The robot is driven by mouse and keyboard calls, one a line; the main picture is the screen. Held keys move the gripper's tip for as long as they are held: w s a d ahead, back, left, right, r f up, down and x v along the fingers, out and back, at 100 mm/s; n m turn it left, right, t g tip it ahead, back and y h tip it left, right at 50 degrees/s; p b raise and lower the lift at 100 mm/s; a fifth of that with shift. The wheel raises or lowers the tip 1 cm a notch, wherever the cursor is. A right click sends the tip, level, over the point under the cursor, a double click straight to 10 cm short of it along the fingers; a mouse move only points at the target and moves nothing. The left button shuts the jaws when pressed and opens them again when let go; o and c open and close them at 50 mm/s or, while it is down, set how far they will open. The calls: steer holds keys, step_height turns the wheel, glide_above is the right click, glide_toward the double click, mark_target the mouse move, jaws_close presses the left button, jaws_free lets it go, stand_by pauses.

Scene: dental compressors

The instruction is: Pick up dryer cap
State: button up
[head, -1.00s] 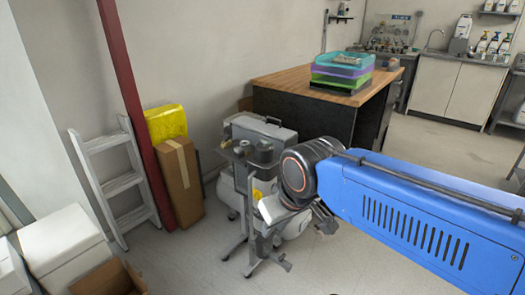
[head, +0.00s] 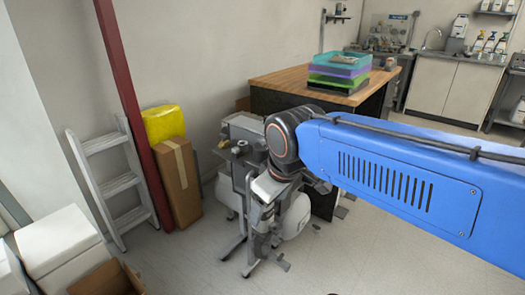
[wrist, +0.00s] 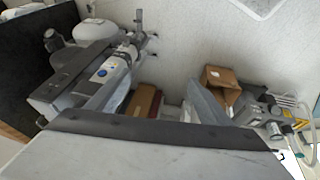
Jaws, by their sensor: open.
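The grey compressor unit (head: 242,128) stands on the floor left of the wooden desk, partly behind my arm. A small dark round cap (head: 240,147) shows on top of an upright grey part at its front left; I cannot tell for sure that it is the dryer cap. My gripper (head: 262,208) points down in front of the unit, right of and lower than this cap in the picture. It is open, and I see nothing held. Its fingertips are hard to make out against the grey parts. In the wrist view a large grey slab fills the bottom, and no cap is clear.
A wooden desk (head: 290,77) with coloured trays (head: 340,70) stands behind my arm. A brown carton (head: 178,182), a yellow bundle (head: 163,124), a red post (head: 125,90) and a white ladder (head: 102,165) are at the left.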

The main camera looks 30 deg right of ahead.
steer(key=w+d+r+n+g+h, duration=0.15)
steer(key=w+d+r+n, duration=0.25)
steer(key=w+r+n, duration=0.6)
steer(key=n+g+h, duration=0.1)
steer(key=n+h, duration=0.1)
steer(key=n, duration=0.7)
glide_toward(262, 146)
steer(key=x, duration=0.5)
steer(key=shift+s+d, duration=0.1)
steer(key=shift+d, duration=0.3)
steer(key=shift+a+x, duration=0.15)
steer(key=shift+x, duration=1.2)
steer(key=shift+a+x, duration=0.15)
steer(key=shift+x, duration=1.2)
steer(key=shift+f, duration=0.1)
steer(key=c, duration=1.2)
